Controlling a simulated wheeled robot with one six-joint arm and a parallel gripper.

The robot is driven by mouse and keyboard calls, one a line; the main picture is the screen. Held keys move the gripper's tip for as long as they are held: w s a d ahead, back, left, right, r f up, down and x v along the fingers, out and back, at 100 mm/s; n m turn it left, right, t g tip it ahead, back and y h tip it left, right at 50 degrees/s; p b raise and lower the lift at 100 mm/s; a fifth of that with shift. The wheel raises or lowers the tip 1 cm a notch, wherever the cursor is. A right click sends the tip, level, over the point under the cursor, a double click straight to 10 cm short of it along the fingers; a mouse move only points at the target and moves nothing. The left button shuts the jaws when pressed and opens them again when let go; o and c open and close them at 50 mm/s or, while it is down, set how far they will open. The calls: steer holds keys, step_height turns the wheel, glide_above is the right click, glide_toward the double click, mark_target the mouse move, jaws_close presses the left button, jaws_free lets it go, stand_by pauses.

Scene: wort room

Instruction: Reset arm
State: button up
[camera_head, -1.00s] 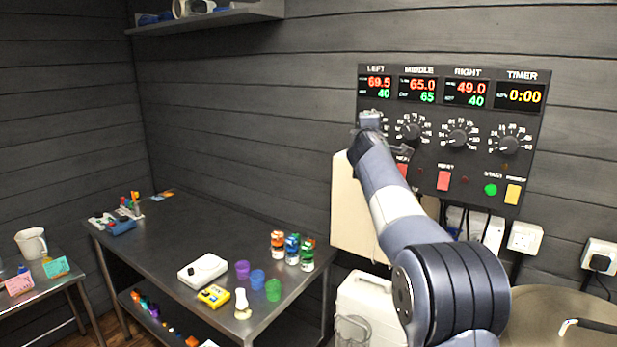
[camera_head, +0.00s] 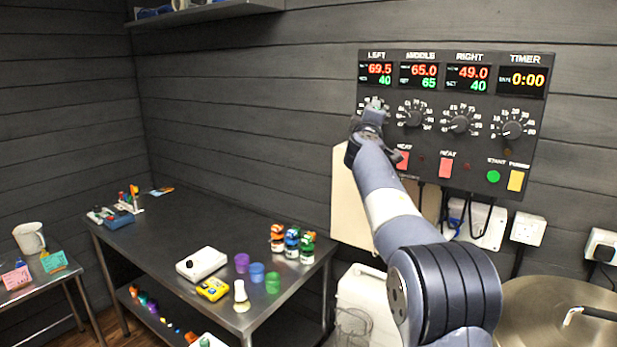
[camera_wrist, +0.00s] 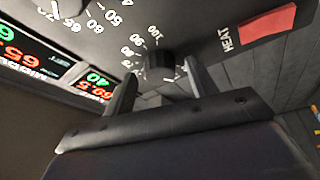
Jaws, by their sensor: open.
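My gripper (camera_head: 372,112) is raised in front of the left end of the dark control panel (camera_head: 450,170). In the wrist view its two fingers (camera_wrist: 160,88) are spread apart with nothing gripped. The black left dial knob (camera_wrist: 160,65) shows just beyond and between the fingertips; whether they touch it I cannot tell. In the head view my gripper hides most of this dial. The left display (camera_head: 376,73) reads 69.5 over 40. The middle knob (camera_head: 412,118) and right knob (camera_head: 459,124) are in clear view.
The red heat button (camera_wrist: 268,24) is close beside my gripper. A steel table (camera_head: 170,230) at left holds bottles, cups and a white device (camera_head: 202,263). A large steel lid (camera_head: 545,325) is at lower right. Free air lies left of my arm.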

steer(key=shift+w+a+f+m+t+h+b, duration=0.1)
steer(key=shift+m+t+h+b, duration=0.1)
steer(key=shift+m+h+b, duration=0.95)
steer(key=shift+a+f+m+t+h+b, duration=0.15)
steer(key=shift+m+b, duration=0.55)
steer(key=shift+m, duration=1.05)
steer(key=shift+d+r, duration=0.1)
